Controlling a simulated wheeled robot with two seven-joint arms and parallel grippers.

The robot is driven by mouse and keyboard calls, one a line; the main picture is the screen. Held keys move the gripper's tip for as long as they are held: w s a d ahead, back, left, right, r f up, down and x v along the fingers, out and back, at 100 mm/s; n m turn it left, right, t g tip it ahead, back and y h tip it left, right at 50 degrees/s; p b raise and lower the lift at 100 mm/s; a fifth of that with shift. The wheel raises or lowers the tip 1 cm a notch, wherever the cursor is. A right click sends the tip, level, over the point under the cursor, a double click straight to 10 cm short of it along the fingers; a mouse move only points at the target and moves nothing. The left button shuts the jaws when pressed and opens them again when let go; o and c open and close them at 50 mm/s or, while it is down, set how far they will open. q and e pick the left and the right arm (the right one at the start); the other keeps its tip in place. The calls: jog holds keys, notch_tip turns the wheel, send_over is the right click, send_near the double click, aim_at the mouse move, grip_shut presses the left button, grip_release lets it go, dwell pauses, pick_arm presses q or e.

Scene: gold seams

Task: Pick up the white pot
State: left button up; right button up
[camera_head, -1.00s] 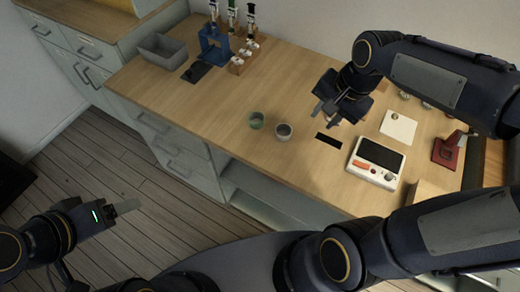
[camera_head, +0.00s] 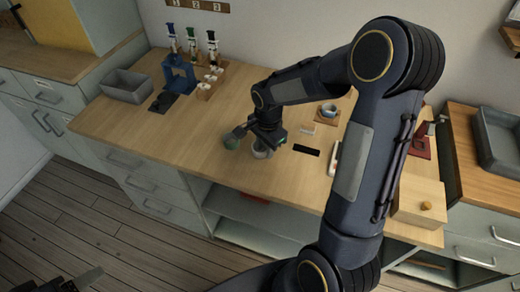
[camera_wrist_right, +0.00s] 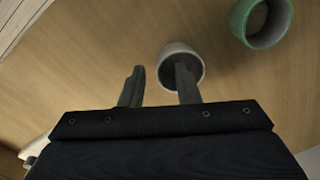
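The white pot (camera_head: 262,152), a small round cup, stands on the wooden counter and is partly hidden by my right gripper (camera_head: 254,137) above it. In the right wrist view the white pot (camera_wrist_right: 176,50) is upright, with one finger overlapping its near side. My right gripper (camera_wrist_right: 160,85) has its two fingers apart with bare counter showing between them. I cannot tell whether the finger touches the pot. My left gripper (camera_head: 85,280) is dark at the bottom left edge, away from the counter; its fingers do not show clearly.
A green pot (camera_head: 231,141) stands close on the left of the white pot; it also shows in the wrist view (camera_wrist_right: 262,22). A black rectangle (camera_head: 306,150) lies to the right. A grey bin (camera_head: 127,86) and blue stand (camera_head: 180,73) are farther back left.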

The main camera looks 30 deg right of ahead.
jog(key=shift+f, duration=0.15)
grip_shut()
dwell(0.4)
